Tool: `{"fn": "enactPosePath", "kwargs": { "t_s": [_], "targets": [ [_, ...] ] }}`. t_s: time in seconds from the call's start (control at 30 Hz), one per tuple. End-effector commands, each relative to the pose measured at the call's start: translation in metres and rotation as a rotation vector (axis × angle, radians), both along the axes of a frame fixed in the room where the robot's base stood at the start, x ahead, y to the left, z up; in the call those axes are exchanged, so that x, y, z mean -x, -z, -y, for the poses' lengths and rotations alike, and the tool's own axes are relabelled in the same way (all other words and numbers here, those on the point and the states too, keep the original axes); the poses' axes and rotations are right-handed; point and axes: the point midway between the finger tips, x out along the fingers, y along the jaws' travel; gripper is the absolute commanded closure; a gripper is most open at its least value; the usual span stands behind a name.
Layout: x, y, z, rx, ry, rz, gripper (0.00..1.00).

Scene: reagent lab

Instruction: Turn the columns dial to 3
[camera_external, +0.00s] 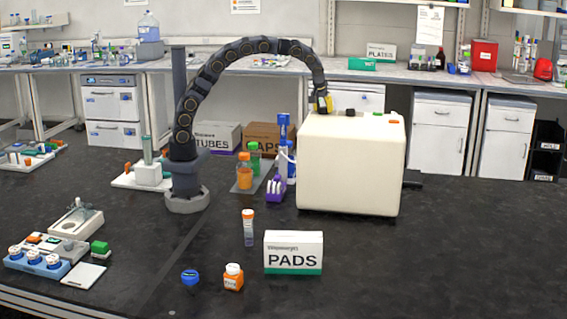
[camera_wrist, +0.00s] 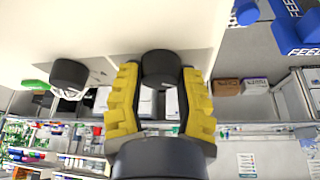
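The cream box-shaped machine (camera_external: 350,165) stands on the dark bench, and its dial side is hidden in the external view. In the wrist view two black dials stick out from its cream face (camera_wrist: 110,25): one dial (camera_wrist: 162,66) between my fingers and another dial (camera_wrist: 69,73) to the left. No label or number on either dial is readable, so I cannot tell which is the columns dial or its setting. My gripper (camera_wrist: 161,72) has yellow fingers, one on each side of the nearer dial; it also shows at the machine's far top edge (camera_external: 323,101). Contact is unclear.
Blue pipette-like tools (camera_external: 284,150), orange and green bottles (camera_external: 244,172) and boxes (camera_external: 216,136) stand left of the machine. A PADS box (camera_external: 293,253) stands in front. The bench to the machine's right is mostly clear.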

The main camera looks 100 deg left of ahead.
Motion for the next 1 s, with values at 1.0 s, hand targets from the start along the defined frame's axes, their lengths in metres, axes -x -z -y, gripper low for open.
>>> {"fn": "enactPosePath", "kwargs": {
  "t_s": [1.0],
  "targets": [
    [-0.0001, 0.0021, -0.0001, 0.003, 0.507, 0.001, 0.96]
  ]
}}
